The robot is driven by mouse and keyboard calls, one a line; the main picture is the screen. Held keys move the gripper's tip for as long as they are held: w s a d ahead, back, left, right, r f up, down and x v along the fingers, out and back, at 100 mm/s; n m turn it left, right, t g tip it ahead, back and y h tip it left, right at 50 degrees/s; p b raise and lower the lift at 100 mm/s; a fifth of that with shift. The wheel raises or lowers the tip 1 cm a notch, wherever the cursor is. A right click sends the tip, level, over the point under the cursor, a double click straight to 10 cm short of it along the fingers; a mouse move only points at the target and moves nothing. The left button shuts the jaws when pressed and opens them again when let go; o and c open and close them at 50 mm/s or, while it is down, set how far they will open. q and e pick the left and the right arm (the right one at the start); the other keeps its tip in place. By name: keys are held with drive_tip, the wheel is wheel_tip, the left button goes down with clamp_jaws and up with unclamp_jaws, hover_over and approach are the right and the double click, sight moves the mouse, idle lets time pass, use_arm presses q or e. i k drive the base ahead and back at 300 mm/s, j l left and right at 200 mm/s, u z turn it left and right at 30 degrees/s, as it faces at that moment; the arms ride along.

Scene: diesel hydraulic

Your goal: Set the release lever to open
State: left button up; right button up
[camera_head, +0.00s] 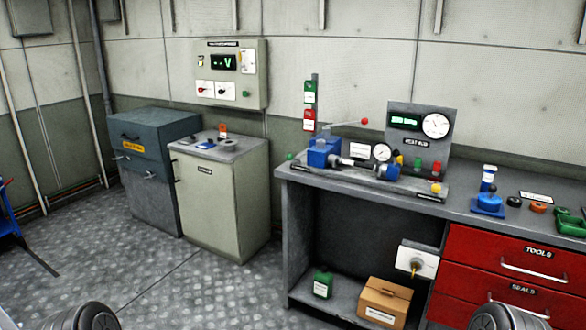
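The grey workbench (466,207) carries a hydraulic rig with blue blocks (322,152). A thin rod with a red ball end (365,122) slopes up to the right above the rig. Several small red, yellow and green knobs sit around it, including a green knob (290,157) at the left end. A white box (417,261) with a yellow stem hangs below the benchtop. I cannot tell which part is the release lever, or its setting. Neither gripper is in view; only dark rounded parts, apparently of my arms, show at the bottom edge.
A gauge panel (422,150) stands at the bench's back. Red drawers (480,262) are at right. A cardboard box (384,303) and a green can (323,284) sit on the lower shelf. Cabinets (222,210) stand at left. Floor before them is clear.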

sight(289, 156)
drive_tip(key=i, duration=0.25)
drive_tip(key=i+z, duration=0.35)
drive_tip(key=i, duration=0.2)
drive_tip(key=i+z, duration=0.35)
drive_tip(key=i, duration=0.15)
drive_tip(key=i+j+z, duration=0.35)
drive_tip(key=i, duration=0.15)
